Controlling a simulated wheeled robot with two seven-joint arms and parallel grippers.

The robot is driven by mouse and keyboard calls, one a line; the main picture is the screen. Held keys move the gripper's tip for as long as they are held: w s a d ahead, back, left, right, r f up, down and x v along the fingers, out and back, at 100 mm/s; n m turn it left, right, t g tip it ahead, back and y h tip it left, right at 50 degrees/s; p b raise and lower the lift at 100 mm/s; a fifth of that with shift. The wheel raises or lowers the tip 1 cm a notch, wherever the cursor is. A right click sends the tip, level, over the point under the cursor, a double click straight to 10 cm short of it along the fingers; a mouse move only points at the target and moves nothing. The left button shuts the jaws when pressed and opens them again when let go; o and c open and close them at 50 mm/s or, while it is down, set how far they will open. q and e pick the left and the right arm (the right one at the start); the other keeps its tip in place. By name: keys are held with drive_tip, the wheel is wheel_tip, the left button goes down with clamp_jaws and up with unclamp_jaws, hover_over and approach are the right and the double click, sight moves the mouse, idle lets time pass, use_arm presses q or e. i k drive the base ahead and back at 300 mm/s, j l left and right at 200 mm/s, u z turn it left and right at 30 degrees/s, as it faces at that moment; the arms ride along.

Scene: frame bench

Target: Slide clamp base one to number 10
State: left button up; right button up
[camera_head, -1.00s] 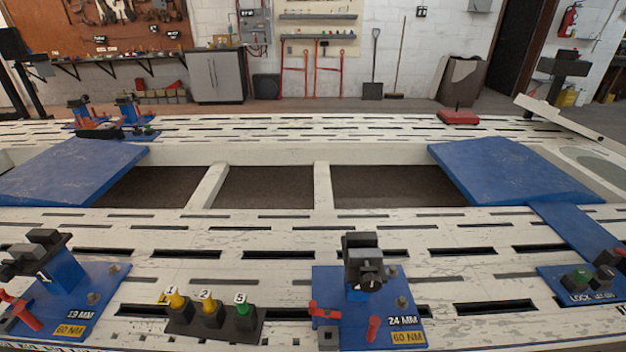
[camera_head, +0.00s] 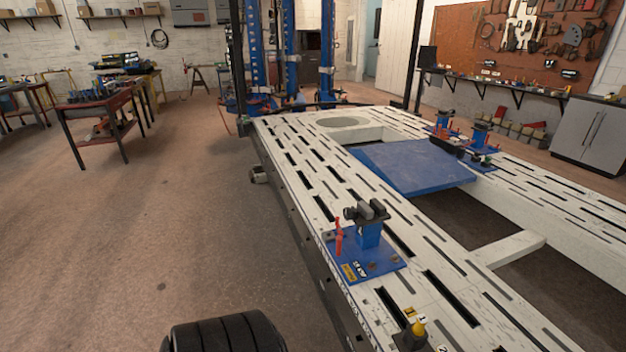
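A clamp base (camera_head: 388,266) stands on the white slotted frame bench (camera_head: 440,310), near its left edge. It has a blue plate, a blue post, a black clamp head (camera_head: 365,212) and a red handle (camera_head: 338,238) at its left. It looks like the base whose head showed a 1 in the earlier view; that mark is not readable now. A yellow label lies at the plate's near left corner. Small marks along the bench edge are too small to read, so I cannot make out a number 10. Neither of my grippers is in view.
A black holder with a yellow-topped piece (camera_head: 416,332) sits on the bench at the bottom. A blue ramp plate (camera_head: 415,168) and other blue clamp bases (camera_head: 480,140) lie farther back. Open floor (camera_head: 150,240) runs along the bench's left. A red tool cart (camera_head: 100,105) stands beyond.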

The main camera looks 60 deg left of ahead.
sight(363, 243)
drive_tip(key=u, duration=1.8)
